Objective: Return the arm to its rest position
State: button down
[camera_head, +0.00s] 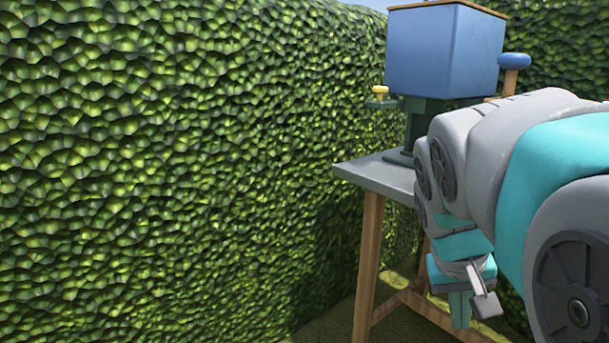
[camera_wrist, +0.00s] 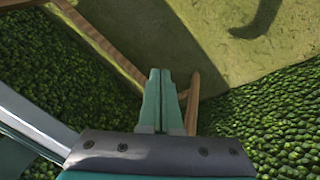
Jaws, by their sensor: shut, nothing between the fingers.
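My arm comes in from the right of the head view, grey and teal, and bends down in front of a table. My gripper (camera_head: 460,310) hangs low at its end, pointing down beside the table legs. In the wrist view my gripper (camera_wrist: 159,75) shows two teal fingers pressed together with nothing between them. Part of the arm hides the right side of the table.
A grey-topped table (camera_head: 372,173) with wooden legs (camera_head: 368,265) carries a blue box-shaped machine (camera_head: 445,50) with a yellow knob (camera_head: 380,91). A blue knob (camera_head: 514,61) stands to its right. A tall hedge (camera_head: 180,170) fills the left. Grass (camera_wrist: 150,40) lies below.

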jog(key=s+a+f+n+g+y, duration=0.1)
jog(key=s+a+f, duration=0.3)
jog(key=s+f, duration=0.3)
jog(key=s+a+f+n+g+y, duration=0.1)
jog(key=s+a+f+g+y, duration=0.1)
jog(key=s+a+f, duration=0.2)
jog(key=s+f, duration=0.3)
jog(key=s, duration=0.3)
jog(key=shift+a+p, duration=0.15)
jog(key=shift+p, duration=0.2)
